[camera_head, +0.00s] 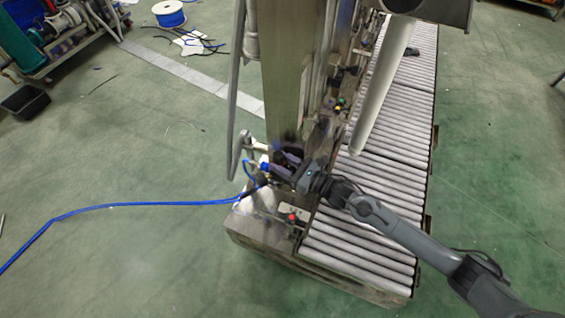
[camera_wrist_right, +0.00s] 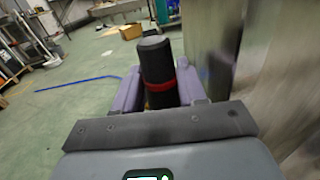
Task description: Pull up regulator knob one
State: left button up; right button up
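A black regulator knob (camera_wrist_right: 156,62) with a red band stands between the two purple-grey fingers of my right gripper (camera_wrist_right: 158,92) in the right wrist view. The fingers lie close along both its sides with no gap visible. Its lower end is hidden behind the gripper body. In the head view my right gripper (camera_head: 286,163) is at the near end of the machine, beside the tall metal column. The knob is hard to make out there, and I cannot read any number on it. My left gripper is not in view.
A tall metal column (camera_head: 292,75) rises beside the gripper. A roller conveyor (camera_head: 355,245) runs along its right side. A small red button (camera_head: 292,217) sits on the machine's near end. A blue hose (camera_head: 130,204) trails left across the open green floor.

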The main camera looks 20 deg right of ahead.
grip_shut()
jog(key=shift+r+p, duration=0.7)
jog(key=shift+p, duration=0.05)
jog(key=shift+o, duration=1.8)
grip_release()
jog(key=shift+s, duration=0.1)
